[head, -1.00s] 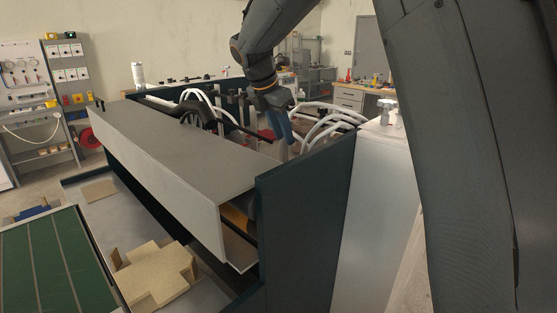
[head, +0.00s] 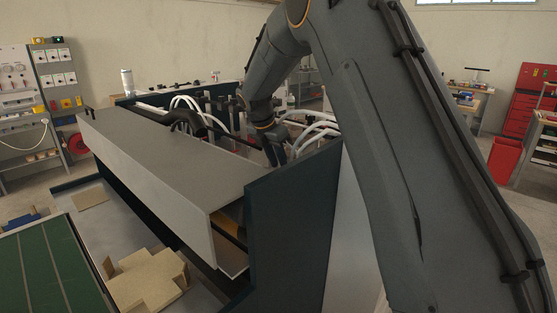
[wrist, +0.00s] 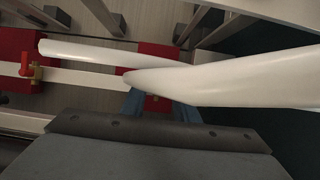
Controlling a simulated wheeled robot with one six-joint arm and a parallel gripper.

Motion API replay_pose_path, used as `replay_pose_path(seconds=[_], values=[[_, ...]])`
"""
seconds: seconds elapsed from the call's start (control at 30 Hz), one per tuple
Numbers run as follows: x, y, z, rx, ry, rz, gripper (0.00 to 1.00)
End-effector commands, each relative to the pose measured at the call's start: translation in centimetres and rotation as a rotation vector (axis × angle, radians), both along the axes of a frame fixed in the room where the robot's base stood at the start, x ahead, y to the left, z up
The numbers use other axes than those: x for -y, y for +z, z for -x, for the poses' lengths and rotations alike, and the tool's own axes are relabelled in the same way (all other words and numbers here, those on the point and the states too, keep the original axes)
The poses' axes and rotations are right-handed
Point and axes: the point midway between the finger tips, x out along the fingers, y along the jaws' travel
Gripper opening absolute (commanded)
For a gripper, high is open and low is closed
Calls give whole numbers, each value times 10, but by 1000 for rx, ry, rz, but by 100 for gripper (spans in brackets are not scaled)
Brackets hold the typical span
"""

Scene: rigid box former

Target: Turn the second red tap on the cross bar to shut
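In the wrist view, one red tap handle (wrist: 25,64) on a brass valve sits at the far left, beside a pale cross bar (wrist: 80,77). I cannot tell which tap in the row it is. A red block (wrist: 155,50) shows near the middle, partly behind thick white hoses (wrist: 230,80). My gripper (wrist: 160,108) has its two blue fingers apart, with red surface visible between them; a hose covers part of the fingertips. In the head view my gripper (head: 274,150) is down inside the machine, behind the grey cover. No tap shows clearly there.
The grey sloping cover (head: 160,145) and dark side panel (head: 290,210) stand in front of my gripper. White hoses (head: 315,130) arch close beside it. A black pipe (head: 185,118) lies over the cover's back edge. Cardboard (head: 148,280) lies on the lower tray.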

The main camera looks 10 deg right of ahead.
Motion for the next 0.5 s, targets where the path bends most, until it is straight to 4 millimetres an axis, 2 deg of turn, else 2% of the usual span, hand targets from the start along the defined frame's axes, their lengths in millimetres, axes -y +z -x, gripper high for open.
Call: replay_pose_path(seconds=[0.3, 0.43, 0.5], values=[[1, -3, -1, 0, -1, 0, 26], [1, -2, -1, 0, -1, 0, 4], [1, -2, -1, 0, -1, 0, 0]])
